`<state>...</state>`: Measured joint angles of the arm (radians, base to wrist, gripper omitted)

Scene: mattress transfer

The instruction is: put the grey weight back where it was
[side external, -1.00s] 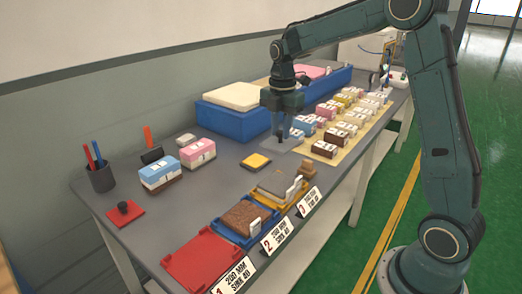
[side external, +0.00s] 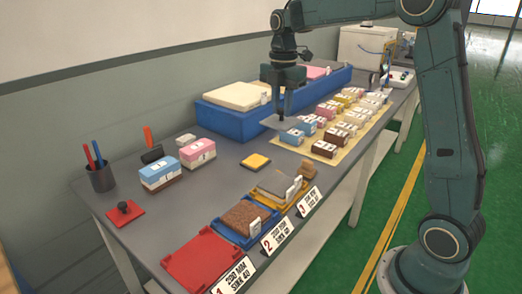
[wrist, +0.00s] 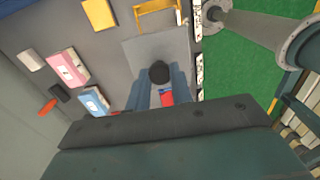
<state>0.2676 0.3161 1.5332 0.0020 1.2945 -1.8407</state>
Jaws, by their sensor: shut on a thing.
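The grey weight is a thin flat grey plate (side external: 272,122) with a black knob (wrist: 159,72). My gripper (side external: 281,116) is shut on it, and the plate hangs roughly level, apart from the bench top. In the wrist view the grey plate (wrist: 150,48) spreads out past the knob, between my blue-grey fingers (wrist: 163,84). In the side view it is in front of the blue bin and left of the rows of small blocks. My fingers hide part of the knob.
A blue bin (side external: 232,121) with a cream slab (side external: 237,95) stands behind. Rows of small blocks (side external: 324,149) lie right. A yellow pad (side external: 255,161), a red tray (side external: 203,260), a filled blue tray (side external: 233,235) and a filled yellow tray (side external: 292,204) lie nearer. Bare bench (side external: 215,185) lies between.

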